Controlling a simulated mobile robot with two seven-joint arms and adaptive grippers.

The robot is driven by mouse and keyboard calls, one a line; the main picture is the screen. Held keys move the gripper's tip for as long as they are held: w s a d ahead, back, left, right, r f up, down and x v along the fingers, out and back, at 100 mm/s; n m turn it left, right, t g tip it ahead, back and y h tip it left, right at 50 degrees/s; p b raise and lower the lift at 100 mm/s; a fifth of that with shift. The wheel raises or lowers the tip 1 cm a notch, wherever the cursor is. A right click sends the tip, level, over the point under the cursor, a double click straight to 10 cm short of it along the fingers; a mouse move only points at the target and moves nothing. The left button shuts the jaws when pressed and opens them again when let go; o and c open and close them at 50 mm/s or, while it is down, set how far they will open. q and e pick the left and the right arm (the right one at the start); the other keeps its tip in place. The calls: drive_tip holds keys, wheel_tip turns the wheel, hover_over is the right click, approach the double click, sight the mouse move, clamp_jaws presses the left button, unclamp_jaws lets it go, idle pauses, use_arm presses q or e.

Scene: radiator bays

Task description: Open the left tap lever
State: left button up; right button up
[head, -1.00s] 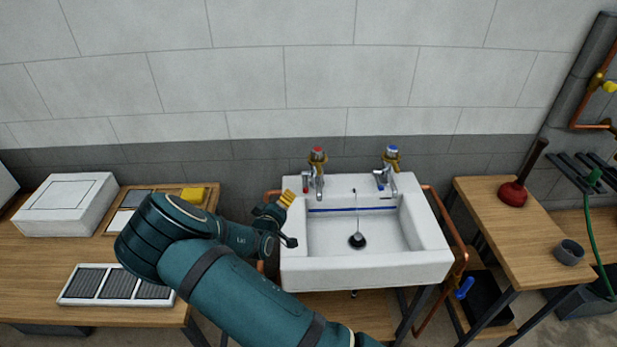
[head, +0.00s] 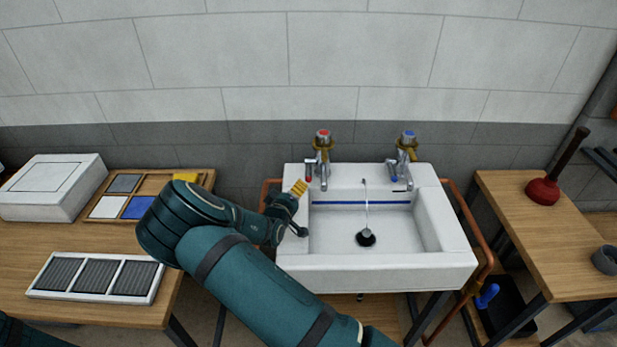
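The left tap (head: 322,168), chrome with a red-marked top and a brass-coloured collar, stands at the back left of the white sink (head: 290,240). The right tap (head: 406,160) has a blue-marked top. I see no contact with the lever. My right gripper is not in view.
A black plug (head: 366,238) on a chain lies in the basin. Copper pipes (head: 480,225) run beside the sink. The left bench holds a white box (head: 52,190) and a tray (head: 155,185). A plunger (head: 543,190) and grey cup (head: 605,260) stand on the right table.

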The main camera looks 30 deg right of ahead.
sight(308, 171)
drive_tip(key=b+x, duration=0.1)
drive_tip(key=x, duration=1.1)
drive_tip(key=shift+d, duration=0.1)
